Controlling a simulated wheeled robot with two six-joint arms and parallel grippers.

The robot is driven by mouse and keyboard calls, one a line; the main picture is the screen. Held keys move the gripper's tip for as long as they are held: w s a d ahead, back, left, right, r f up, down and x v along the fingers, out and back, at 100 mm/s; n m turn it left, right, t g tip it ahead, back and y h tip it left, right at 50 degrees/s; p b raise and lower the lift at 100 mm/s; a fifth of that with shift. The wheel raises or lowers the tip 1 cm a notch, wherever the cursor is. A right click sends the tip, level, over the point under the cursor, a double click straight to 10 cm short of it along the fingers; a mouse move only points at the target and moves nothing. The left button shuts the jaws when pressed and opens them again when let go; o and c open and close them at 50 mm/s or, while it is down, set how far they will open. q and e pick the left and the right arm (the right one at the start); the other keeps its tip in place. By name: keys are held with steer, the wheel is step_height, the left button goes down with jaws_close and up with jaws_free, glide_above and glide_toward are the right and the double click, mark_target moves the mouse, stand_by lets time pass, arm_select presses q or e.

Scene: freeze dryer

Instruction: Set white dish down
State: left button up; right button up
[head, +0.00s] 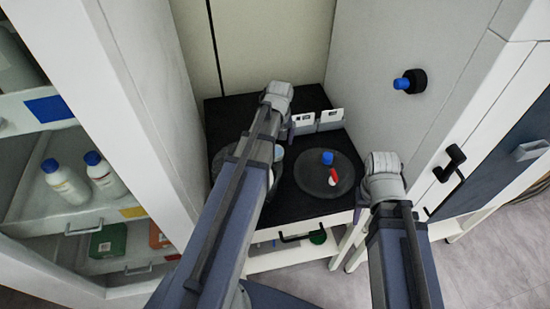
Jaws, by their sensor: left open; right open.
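A pale, light-coloured round edge (279,153), possibly the white dish, shows beside my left forearm on the black worktop. The forearm hides most of it, so I cannot tell its shape or what it rests on. My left gripper (291,130) is open, pointing down past the wrist near the back of the worktop, and is partly hidden by its own arm. My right gripper (359,207) is open and empty at the worktop's front right edge, apart from the dark round plate.
The dark round plate (317,184) holds a blue-capped item (327,158) and a small red-and-white item (333,177). White holders (329,118) stand behind. Another dark disc (222,158) is partly hidden at left. Cabinet walls flank the black worktop (300,205); shelves with bottles (67,184) stand left.

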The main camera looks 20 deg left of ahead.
arm_select(q)
steer(key=shift+f, duration=0.1)
steer(key=f+b, duration=0.5)
steer(key=shift+w+a, duration=0.1)
steer(key=shift+a, duration=0.25)
steer(key=c, duration=1.4)
steer(key=shift+r+p, duration=8.8)
steer(key=shift+r, duration=0.05)
step_height(320, 180, down, 8)
steer(key=b, duration=0.7)
steer(key=shift+r+b, duration=0.15)
steer(key=shift+b, duration=0.15)
